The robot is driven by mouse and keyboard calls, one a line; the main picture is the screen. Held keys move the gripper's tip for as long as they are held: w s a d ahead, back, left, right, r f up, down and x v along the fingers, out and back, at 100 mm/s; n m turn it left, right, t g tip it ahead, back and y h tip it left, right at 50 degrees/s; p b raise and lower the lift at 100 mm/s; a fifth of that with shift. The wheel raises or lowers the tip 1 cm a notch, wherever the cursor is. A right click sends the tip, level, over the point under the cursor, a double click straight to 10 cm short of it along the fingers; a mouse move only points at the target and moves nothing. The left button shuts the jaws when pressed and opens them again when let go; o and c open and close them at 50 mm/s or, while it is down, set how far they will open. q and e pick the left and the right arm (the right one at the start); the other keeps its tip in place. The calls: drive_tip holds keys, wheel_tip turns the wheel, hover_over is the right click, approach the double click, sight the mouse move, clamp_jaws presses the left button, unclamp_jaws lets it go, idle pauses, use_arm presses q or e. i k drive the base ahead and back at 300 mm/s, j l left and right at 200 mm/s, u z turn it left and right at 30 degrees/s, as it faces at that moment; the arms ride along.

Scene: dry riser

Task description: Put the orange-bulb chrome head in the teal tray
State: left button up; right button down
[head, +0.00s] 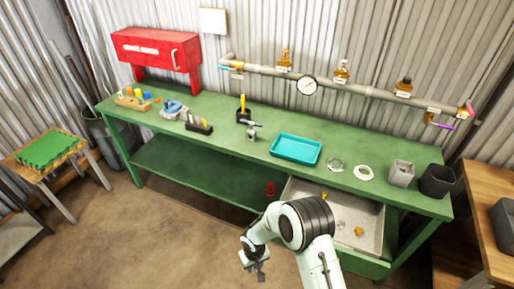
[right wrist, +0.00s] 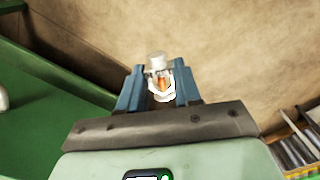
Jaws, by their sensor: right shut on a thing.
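The teal tray (head: 283,157) sits on the green bench top, right of its middle, and looks empty. My right gripper (head: 258,268) is low in front of the bench, out over the floor, well below and nearer than the tray. In the right wrist view my right gripper (right wrist: 159,92) is shut on the chrome head (right wrist: 156,62), a small whitish metal piece with an orange bulb (right wrist: 163,82) between the two blue fingers. The head view does not show the held piece clearly. My left gripper is not in view.
An open drawer (head: 345,240) with a few small pieces juts out below the bench top, right of my arm. A clear ring (head: 336,164) and a white ring (head: 364,173) lie right of the tray. A small chrome device (head: 252,133) stands left of it.

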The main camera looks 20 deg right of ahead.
sight(296, 152)
drive_tip(key=i+j, duration=0.25)
drive_tip(key=i, duration=0.25)
drive_tip(key=i+j+z, duration=0.1)
drive_tip(key=i+j, duration=0.15)
drive_tip(key=i, duration=0.3)
drive_tip(key=i+j+z, duration=0.1)
drive_tip(key=z, duration=0.3)
drive_tip(key=i+j+z, duration=0.2)
drive_tip(key=z, duration=0.2)
drive_tip(key=i+j+z, duration=0.15)
drive_tip(key=z, duration=0.25)
